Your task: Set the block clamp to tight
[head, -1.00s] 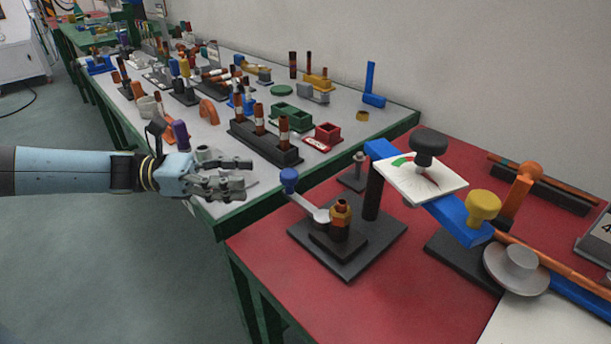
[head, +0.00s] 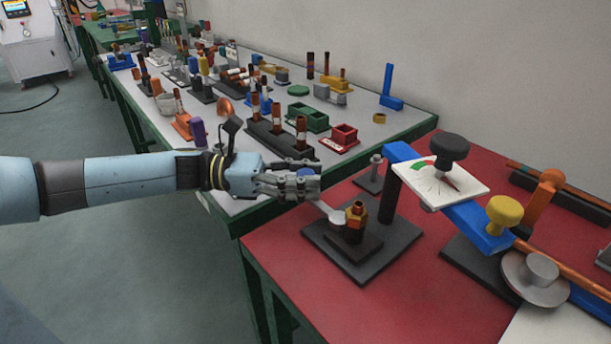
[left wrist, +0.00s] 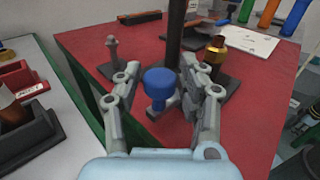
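A small dark plate (head: 375,262) on the red table carries a stepped block with a brass hex fitting (head: 355,214). A pale lever arm (head: 329,212) runs from the block toward the left and ends in a blue knob (head: 306,172). I take this lever to be the block clamp's handle; no tight mark can be read. My left gripper (head: 300,184) is at the knob, which it partly hides in the head view. In the left wrist view the blue knob (left wrist: 160,83) sits between the two spread fingers (left wrist: 162,80), with gaps on both sides. My right gripper is not in view.
A dark post holds a blue beam (head: 478,228) with a white dial plate (head: 436,190), a black knob and a yellow knob (head: 504,212), right of the block. A small grey post (head: 374,170) stands behind the lever. The grey table (head: 400,125) beyond holds many parts.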

